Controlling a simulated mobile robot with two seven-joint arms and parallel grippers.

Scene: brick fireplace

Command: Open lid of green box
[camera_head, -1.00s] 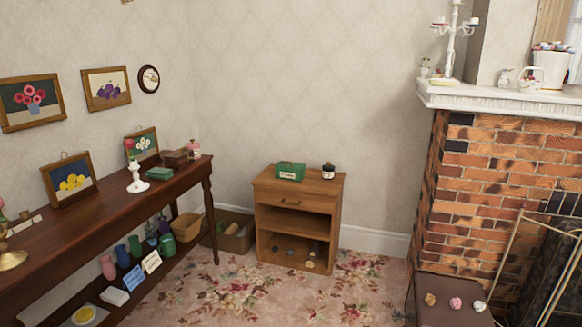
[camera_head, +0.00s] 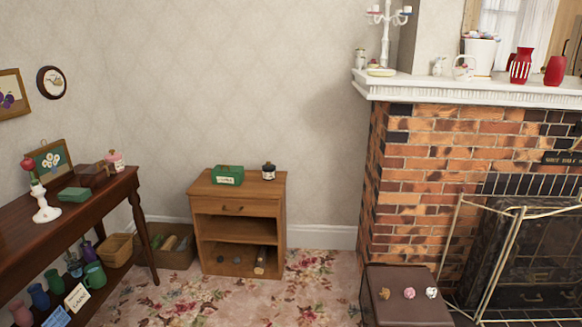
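A green box (camera_head: 228,175) with a pale label on its front stands on top of a small wooden cabinet (camera_head: 204,190) against the far wall. Its lid looks closed. A second, smaller green box (camera_head: 73,194) lies on the long dark table at the left; it is too small to tell how its lid sits. Neither of my grippers shows in the view.
A small dark jar (camera_head: 268,171) stands right of the green box. The dark wooden table (camera_head: 30,236) runs along the left. A brown ottoman (camera_head: 403,309) and brick fireplace (camera_head: 425,180) are at the right. Flowered carpet (camera_head: 290,305) lies open before the cabinet.

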